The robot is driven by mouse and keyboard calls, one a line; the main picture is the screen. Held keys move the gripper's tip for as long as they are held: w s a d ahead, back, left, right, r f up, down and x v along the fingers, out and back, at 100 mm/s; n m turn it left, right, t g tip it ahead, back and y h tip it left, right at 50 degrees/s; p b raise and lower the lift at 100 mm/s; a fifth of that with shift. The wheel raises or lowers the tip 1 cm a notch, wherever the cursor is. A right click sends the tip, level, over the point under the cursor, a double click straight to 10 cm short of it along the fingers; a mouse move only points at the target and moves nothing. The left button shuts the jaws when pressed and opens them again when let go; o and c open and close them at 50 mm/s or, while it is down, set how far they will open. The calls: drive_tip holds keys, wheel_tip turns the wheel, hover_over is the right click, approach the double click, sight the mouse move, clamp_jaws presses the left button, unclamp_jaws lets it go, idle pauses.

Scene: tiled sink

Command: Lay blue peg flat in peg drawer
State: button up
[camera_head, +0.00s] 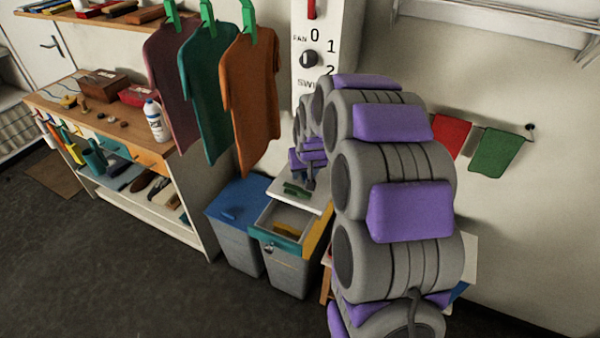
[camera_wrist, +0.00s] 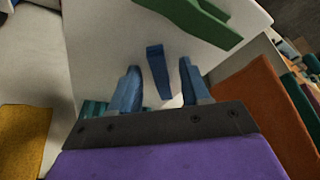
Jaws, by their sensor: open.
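A blue peg (camera_wrist: 158,70) shows in the wrist view over the white top (camera_wrist: 105,40), between the two blue fingers of my gripper (camera_wrist: 160,82). The fingers are open, with visible gaps on both sides of the peg. In the head view my gripper (camera_head: 309,184) is low over the white top (camera_head: 318,200), and I cannot make out the blue peg there. The peg drawer (camera_head: 262,232) is pulled out below the top, with a teal front and a yellow piece (camera_head: 286,229) inside.
Green pegs (camera_head: 296,189) lie on the white top beside my gripper; one green piece (camera_wrist: 190,12) also shows in the wrist view. A blue-lidded bin (camera_head: 235,200) stands left of the drawer. Shirts (camera_head: 250,85) hang above left. A workbench (camera_head: 150,160) stands farther left.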

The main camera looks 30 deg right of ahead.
drive_tip(key=shift+s+d, duration=0.1)
drive_tip(key=shift+d, duration=0.35)
drive_tip(key=shift+a, duration=0.8)
drive_tip(key=c, duration=0.6)
drive_tip(key=shift+a, duration=0.1)
drive_tip(key=shift+c, duration=1.2)
drive_tip(key=shift+d, duration=0.6)
clamp_jaws()
